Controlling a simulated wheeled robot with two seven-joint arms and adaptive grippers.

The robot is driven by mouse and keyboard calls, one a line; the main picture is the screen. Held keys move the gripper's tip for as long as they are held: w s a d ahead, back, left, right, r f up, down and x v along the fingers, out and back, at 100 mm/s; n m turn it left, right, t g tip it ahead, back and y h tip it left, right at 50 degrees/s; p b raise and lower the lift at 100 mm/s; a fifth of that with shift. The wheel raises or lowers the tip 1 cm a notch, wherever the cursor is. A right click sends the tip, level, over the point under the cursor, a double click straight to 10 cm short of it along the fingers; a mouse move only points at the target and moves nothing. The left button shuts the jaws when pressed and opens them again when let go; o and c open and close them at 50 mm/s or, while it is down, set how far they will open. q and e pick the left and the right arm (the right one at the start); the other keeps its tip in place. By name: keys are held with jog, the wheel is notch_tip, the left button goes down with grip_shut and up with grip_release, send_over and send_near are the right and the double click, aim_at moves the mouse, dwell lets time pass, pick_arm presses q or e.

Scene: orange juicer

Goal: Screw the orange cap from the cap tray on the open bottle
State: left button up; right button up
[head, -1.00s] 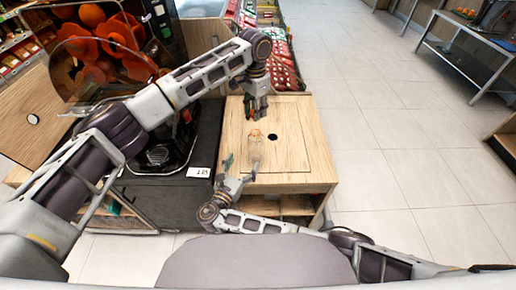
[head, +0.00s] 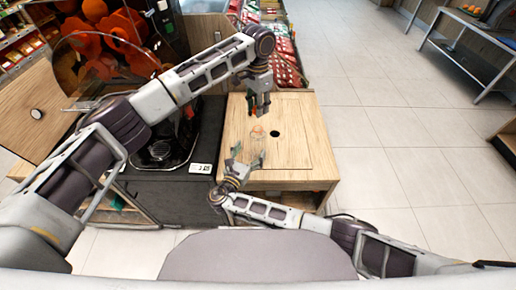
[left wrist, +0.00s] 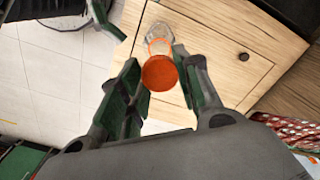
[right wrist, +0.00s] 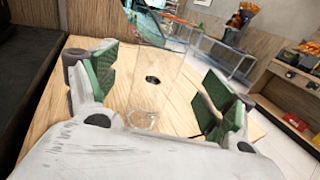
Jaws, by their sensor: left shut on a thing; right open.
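My left gripper (head: 259,115) is shut on the orange cap (left wrist: 160,72), which shows between its green fingers in the left wrist view. The clear bottle (head: 258,134) stands on the wooden table, with an orange ring near its top. In the left wrist view the bottle (left wrist: 160,22) shows beyond the cap, and the cap is apart from it. My right gripper (head: 249,155) is open at the near side of the bottle. In the right wrist view the see-through bottle (right wrist: 145,119) is between the spread fingers. I cannot make out the cap tray.
The wooden table (head: 300,150) has a dark round hole (head: 275,134) just right of the bottle. The juicer (head: 160,145) stands on a dark cabinet at the left. Red goods on shelves lie behind the table. The table's right side is clear.

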jog(key=shift+x, duration=3.6)
jog(key=shift+c, duration=0.5)
jog(key=c, duration=1.5)
pick_arm(q)
send_over(258, 126)
jog(key=shift+f, duration=2.45)
pick_arm(e)
jog(key=shift+o, duration=0.2)
